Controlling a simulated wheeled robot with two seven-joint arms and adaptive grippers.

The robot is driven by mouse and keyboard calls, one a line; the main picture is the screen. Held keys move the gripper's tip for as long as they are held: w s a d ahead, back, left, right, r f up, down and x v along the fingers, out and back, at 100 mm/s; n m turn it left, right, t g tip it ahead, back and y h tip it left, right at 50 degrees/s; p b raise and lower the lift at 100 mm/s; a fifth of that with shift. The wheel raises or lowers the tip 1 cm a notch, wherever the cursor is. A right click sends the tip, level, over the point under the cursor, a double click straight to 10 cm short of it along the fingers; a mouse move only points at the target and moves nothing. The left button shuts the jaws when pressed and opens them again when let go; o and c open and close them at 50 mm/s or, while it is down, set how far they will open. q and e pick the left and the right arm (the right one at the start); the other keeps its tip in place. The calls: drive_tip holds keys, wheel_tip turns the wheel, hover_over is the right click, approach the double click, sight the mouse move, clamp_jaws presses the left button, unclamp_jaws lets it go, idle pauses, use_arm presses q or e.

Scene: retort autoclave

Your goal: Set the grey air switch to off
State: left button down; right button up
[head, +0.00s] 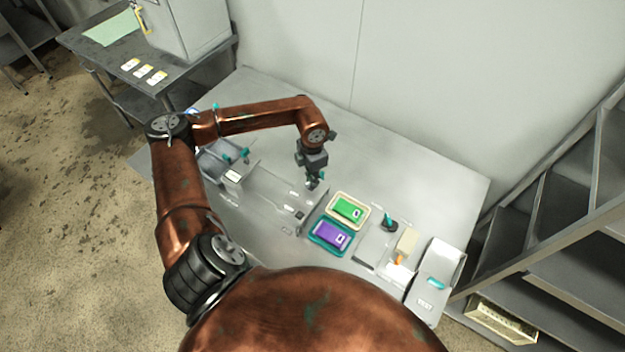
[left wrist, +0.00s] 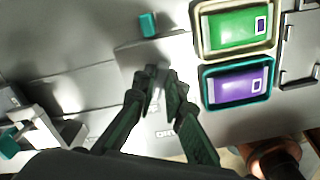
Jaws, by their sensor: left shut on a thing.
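My left gripper (head: 314,183) reaches down to the right end of a low grey metal box on the table. In the left wrist view, its two dark fingers (left wrist: 164,78) are close together over the grey surface. They are shut on a small part there, which looks like the grey air switch. The fingertips mostly hide it, so I cannot read its position. A small teal block (left wrist: 148,25) stands just beyond the fingertips. My right gripper is not in view.
A green pack in a cream tray (head: 334,197) and a purple pack in a teal tray (head: 315,240) lie right of the gripper. A grey bin (head: 433,290) stands farther right. Teal-handled fittings (head: 243,154) are at the left. The back of the table is clear.

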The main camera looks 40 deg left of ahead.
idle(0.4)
use_arm(q)
drive_tip(key=c, duration=2)
unclamp_jaws()
wheel_tip(320, 180, up, 12)
drive_tip(key=shift+r, duration=0.1)
